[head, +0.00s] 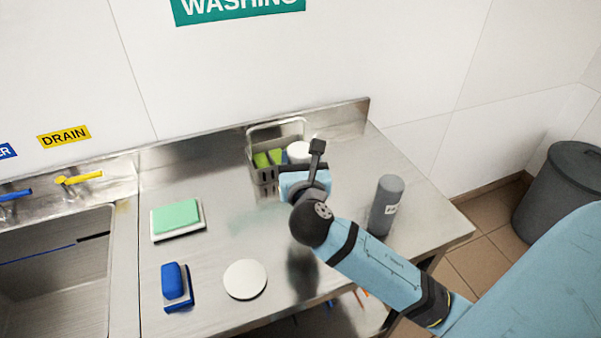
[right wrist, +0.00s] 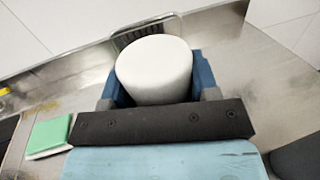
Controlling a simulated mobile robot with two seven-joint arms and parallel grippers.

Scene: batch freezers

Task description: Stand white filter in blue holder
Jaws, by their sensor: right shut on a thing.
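My right gripper (head: 302,170) is shut on a white cylinder, taken to be the white filter (head: 299,152), at the near side of the wire basket. In the right wrist view the white filter (right wrist: 155,70) sits between the blue fingers of my right gripper (right wrist: 155,95), its pale round end showing. I cannot tell from these views how high it is above the counter. A blue item with a blue and white base (head: 175,287) lies at the counter's front left; I cannot tell if it is the blue holder. My left gripper is not in view.
The wire basket (head: 262,178) with green sponges stands at the back. A green pad on a white tray (head: 178,219), a white disc (head: 245,279) and a grey bottle (head: 386,205) stand on the steel counter. A sink (head: 60,262) is left; a grey bin (head: 565,195) is right.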

